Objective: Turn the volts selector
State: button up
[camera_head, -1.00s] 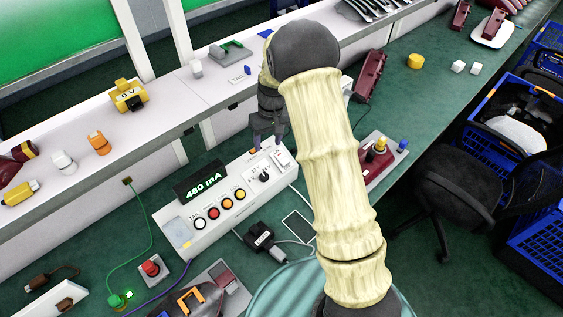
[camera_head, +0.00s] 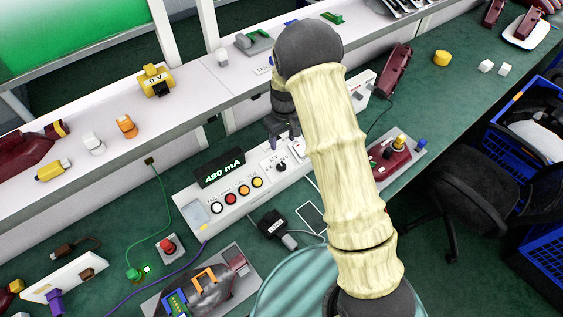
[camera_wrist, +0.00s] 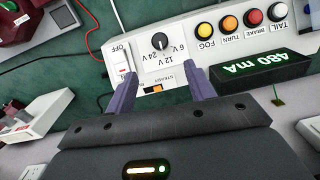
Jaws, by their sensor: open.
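The volts selector is a round black knob (camera_wrist: 160,41) on a white control panel (camera_head: 205,218), with 6 V, 12 V and 24 V printed beside it. It also shows in the head view (camera_head: 281,167). In the wrist view the panel looks upside down; I cannot tell which mark the knob points to. My gripper (camera_wrist: 160,72) is open and empty. Its two purple-grey fingers stand to either side of the knob's column in the wrist view, with the knob past the tips, apart from them. In the head view my gripper (camera_head: 283,128) is behind the knob, over the panel's back edge.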

aim_at(282, 165)
jog(key=f+p, duration=0.2)
jog(key=f, duration=0.5)
jog(key=f+p, duration=0.2)
jog(key=f, duration=0.4)
jog(key=shift+a+f, duration=0.2)
jog(key=shift+f, duration=0.2)
jog(key=c, duration=1)
